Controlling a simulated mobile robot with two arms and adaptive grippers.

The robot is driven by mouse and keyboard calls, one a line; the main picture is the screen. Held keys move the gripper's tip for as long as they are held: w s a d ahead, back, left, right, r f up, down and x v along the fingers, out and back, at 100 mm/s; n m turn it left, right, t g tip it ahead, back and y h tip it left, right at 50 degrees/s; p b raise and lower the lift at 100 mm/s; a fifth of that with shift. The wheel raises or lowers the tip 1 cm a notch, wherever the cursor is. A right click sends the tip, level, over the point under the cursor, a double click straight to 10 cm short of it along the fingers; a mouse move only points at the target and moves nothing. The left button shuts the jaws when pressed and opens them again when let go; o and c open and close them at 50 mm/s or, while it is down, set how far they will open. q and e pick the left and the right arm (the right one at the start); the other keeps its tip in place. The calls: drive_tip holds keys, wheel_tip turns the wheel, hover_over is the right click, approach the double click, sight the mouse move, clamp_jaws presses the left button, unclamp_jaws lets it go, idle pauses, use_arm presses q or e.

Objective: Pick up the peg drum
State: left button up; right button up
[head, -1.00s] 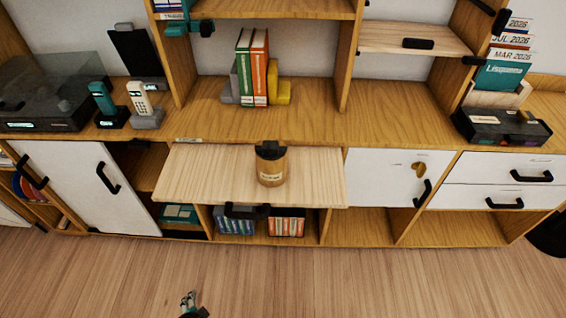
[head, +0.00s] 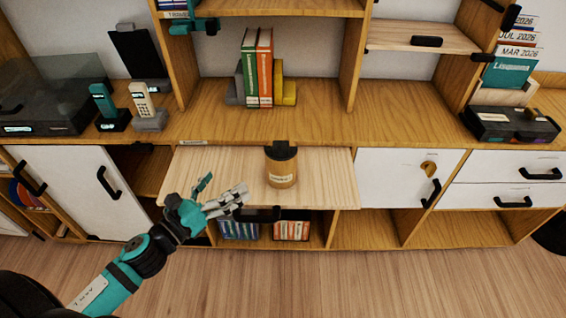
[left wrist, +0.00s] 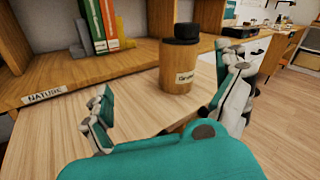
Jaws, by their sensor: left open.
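The peg drum, a wooden cylinder with a black lid and a pale label (head: 282,170), stands upright on the pale pull-out board (head: 215,170). In the left wrist view the drum (left wrist: 177,68) stands ahead, between the directions of the two fingers. My left gripper (head: 224,186) is open and empty, over the front of the board, left of the drum and apart from it. Its spread fingers also show in the left wrist view (left wrist: 169,72). My right gripper is not in view.
Upright books (head: 265,70) stand on the shelf behind the board. Two phones (head: 143,100) and a dark-lidded box (head: 40,100) are at the left. A black handle (head: 262,215) is on the board's front. The board is bare around the drum.

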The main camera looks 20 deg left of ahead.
sight(270, 160)
use_arm(q)
drive_tip(key=w+d+m+h+p, duration=0.1)
drive_tip(key=w+d, duration=0.1)
drive_tip(key=w, duration=0.1)
drive_tip(key=w+d+m+p, duration=0.1)
drive_tip(key=w+d+m, duration=0.1)
drive_tip(key=w, duration=0.1)
drive_tip(key=w+d+m+g+h+p, duration=0.1)
drive_tip(key=w+d+m, duration=0.1)
drive_tip(key=w+d, duration=0.1)
drive_tip(key=shift+w+h, duration=0.25)
drive_tip(key=shift+h, duration=0.05)
drive_tip(key=x, duration=0.2)
drive_tip(key=p+x, duration=0.1)
drive_tip(key=x, duration=0.2)
drive_tip(key=shift+w+f+p, duration=0.25)
drive_tip(key=shift+w+p, duration=0.1)
drive_tip(key=shift+w, duration=0.05)
drive_tip(key=c, duration=1.5)
drive_tip(key=shift+r, duration=0.1)
drive_tip(key=shift+c, duration=0.4)
drive_tip(key=shift+r, duration=0.1)
